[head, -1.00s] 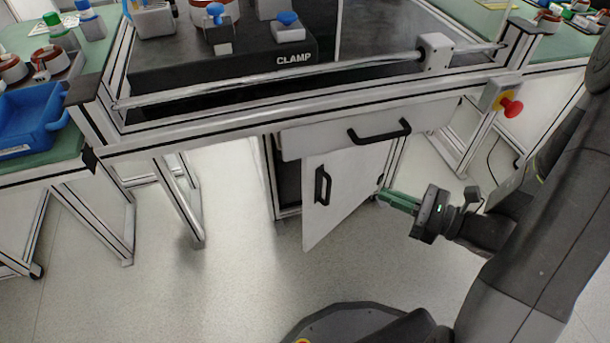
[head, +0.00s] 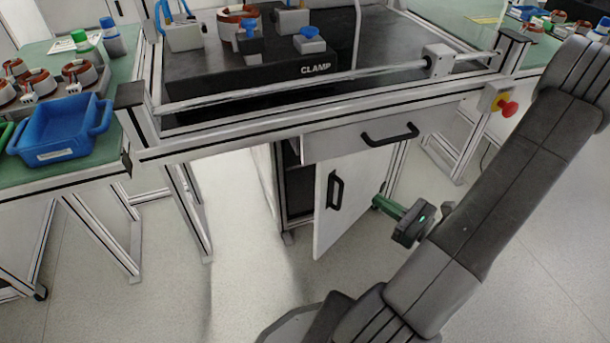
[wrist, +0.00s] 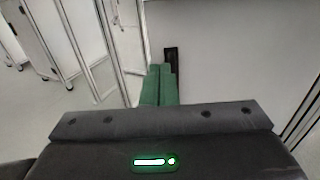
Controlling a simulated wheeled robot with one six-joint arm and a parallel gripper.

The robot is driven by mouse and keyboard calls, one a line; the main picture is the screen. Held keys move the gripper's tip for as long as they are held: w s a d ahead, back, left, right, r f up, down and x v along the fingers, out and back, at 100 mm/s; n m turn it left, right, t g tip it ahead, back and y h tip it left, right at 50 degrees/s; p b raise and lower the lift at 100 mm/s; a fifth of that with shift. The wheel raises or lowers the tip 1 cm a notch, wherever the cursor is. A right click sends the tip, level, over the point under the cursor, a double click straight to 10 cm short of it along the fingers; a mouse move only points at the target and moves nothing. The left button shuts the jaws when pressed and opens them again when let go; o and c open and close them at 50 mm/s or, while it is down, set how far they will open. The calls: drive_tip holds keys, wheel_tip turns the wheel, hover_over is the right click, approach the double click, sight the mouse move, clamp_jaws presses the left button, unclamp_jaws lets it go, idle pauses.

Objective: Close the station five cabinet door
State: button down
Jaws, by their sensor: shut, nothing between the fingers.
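The white cabinet door (head: 352,205) below the bench stands ajar, with a dark gap at its left edge. Its black handle (head: 335,189) is on the outer face near the left edge. My gripper (head: 377,203), with green fingers, is shut and empty at the right of the handle, by the door's outer face. I cannot tell whether it touches the door. In the wrist view the green fingers (wrist: 160,84) are together, with a dark upright piece (wrist: 171,57) just beyond their tips, against a pale surface. The dark cabinet inside (head: 299,190) shows only partly.
A closed drawer (head: 345,142) with a black handle is above the door. A blue bin (head: 62,135) stands on the left table. The floor left of the door is clear.

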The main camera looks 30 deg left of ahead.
drive_tip(key=b, duration=0.3)
approach(328, 168)
drive_tip(key=x, duration=0.5)
drive_tip(key=shift+f, duration=0.1)
drive_tip(key=shift+x, duration=0.9)
